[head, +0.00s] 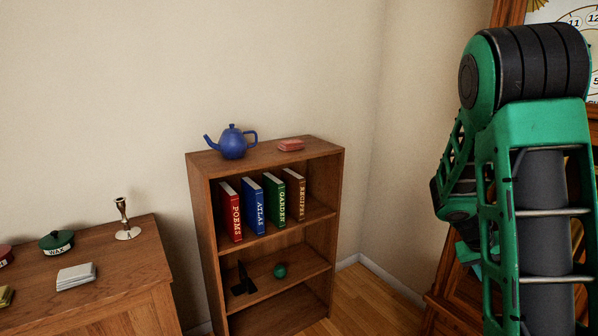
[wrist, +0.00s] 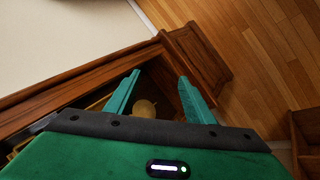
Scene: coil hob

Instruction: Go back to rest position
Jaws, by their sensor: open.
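My green arm (head: 530,180) is folded upright at the right side of the head view. My gripper (wrist: 159,78) is open in the wrist view, its two teal fingers spread apart with nothing held between them. Behind and between the fingers shows a round yellowish thing (wrist: 146,109), partly hidden by the gripper body, inside a dark wooden case (wrist: 85,75). I cannot tell whether the fingers touch the case. In the head view the gripper is mostly hidden behind the arm.
A clock face (head: 580,20) in a wooden frame stands behind my arm at right. A bookshelf (head: 203,200) holds several books, with a blue teapot (head: 232,145) on top. A wooden cabinet (head: 120,265) with a candlestick (head: 125,222) is at left. Floor (head: 375,300) between shelf and clock is clear.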

